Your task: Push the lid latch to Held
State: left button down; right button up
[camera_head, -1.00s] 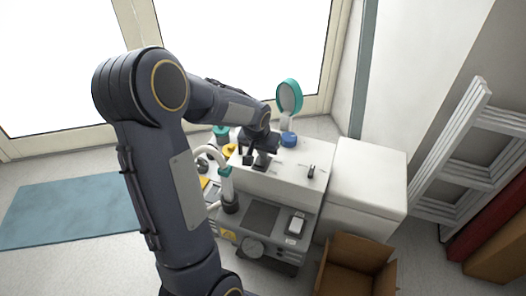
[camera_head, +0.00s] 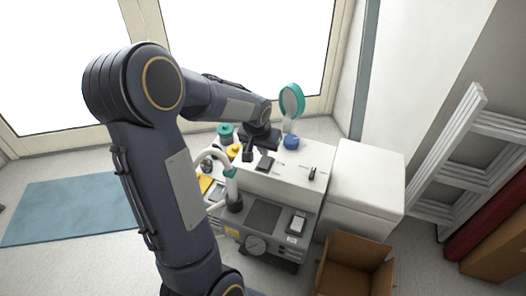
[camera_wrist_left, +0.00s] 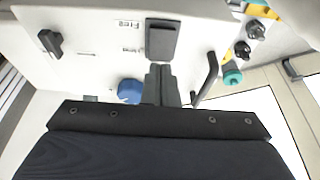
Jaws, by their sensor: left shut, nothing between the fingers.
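The lid latch is a dark block (camera_head: 264,163) on the white lid (camera_head: 290,181) of the compressor unit. In the left wrist view the latch (camera_wrist_left: 162,38) stands beside two printed labels, one reading like "Free"; the other is too blurred to read surely. My left gripper (camera_wrist_left: 160,68) is shut and empty, its fingertips just below the latch in that view. I cannot tell whether they touch it. In the head view the left gripper (camera_head: 250,151) is small and dark beside the latch, partly merged with it. My right gripper is not in view.
A smaller black lever (camera_head: 311,173) stands on the same lid. A blue cap (camera_head: 291,141) and a teal-rimmed round disc (camera_head: 291,100) are behind. A dark handle (camera_wrist_left: 207,80) is close right of the fingers in the wrist view. An open cardboard box (camera_head: 355,262) sits in front.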

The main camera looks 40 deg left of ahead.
pick_arm(q)
jog(key=a+p+v, duration=0.1)
jog(key=p+v, duration=0.1)
jog(key=v, duration=0.7)
jog(key=shift+d, duration=0.5)
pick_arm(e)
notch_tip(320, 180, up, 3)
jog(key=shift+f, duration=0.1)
pick_arm(q)
jog(key=shift+r, duration=0.1)
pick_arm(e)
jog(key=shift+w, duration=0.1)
